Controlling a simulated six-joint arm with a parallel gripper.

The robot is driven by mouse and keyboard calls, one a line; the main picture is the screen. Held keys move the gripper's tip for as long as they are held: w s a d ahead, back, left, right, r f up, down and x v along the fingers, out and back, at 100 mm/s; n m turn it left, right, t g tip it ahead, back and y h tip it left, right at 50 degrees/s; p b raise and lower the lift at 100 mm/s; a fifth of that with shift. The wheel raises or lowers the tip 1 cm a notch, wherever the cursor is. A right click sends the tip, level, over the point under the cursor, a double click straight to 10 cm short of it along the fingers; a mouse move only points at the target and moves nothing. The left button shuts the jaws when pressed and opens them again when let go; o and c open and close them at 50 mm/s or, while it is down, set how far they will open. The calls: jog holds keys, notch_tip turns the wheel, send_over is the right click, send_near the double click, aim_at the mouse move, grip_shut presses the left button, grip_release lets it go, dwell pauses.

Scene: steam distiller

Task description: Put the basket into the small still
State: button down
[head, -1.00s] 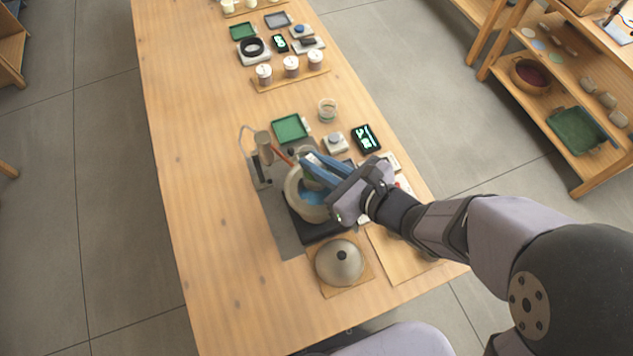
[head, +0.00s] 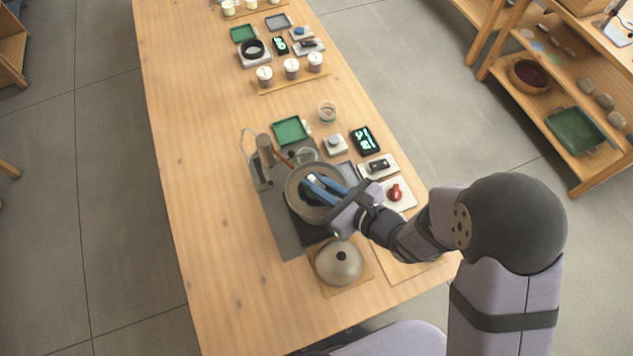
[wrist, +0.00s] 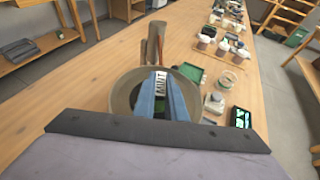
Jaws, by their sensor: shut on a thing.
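The small still's round pot (head: 292,204) stands on a black base on a grey mat, and its grey-brown rim also shows in the wrist view (wrist: 119,95). My gripper (head: 314,186) has its blue fingers reaching down inside the pot's rim from the right. In the wrist view my gripper (wrist: 161,95) is shut on a light piece marked "MINT" (wrist: 160,81), which I take as part of the basket. A little green shows below it between the fingers. The rest of the basket is hidden, so I cannot tell whether it rests on the pot's bottom.
A domed grey lid (head: 339,262) sits on a wooden board in front of the still. An upright post (head: 265,150) with tubing stands behind the pot. A green tray (head: 290,130), a glass jar (head: 327,112), a black display (head: 365,140) and a red knob (head: 396,193) are nearby. The table's left side is clear.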

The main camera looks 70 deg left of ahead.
jog(key=shift+f, duration=0.55)
jog(key=shift+f, duration=0.15)
jog(key=c, duration=1.8)
grip_release()
jog(key=shift+r, duration=0.3)
jog(key=shift+f+b+v, duration=0.2)
jog(key=shift+b+v, duration=1.2)
jog(key=shift+v, duration=4.6)
jog(key=shift+w+d, duration=0.1)
jog(key=shift+d, duration=0.05)
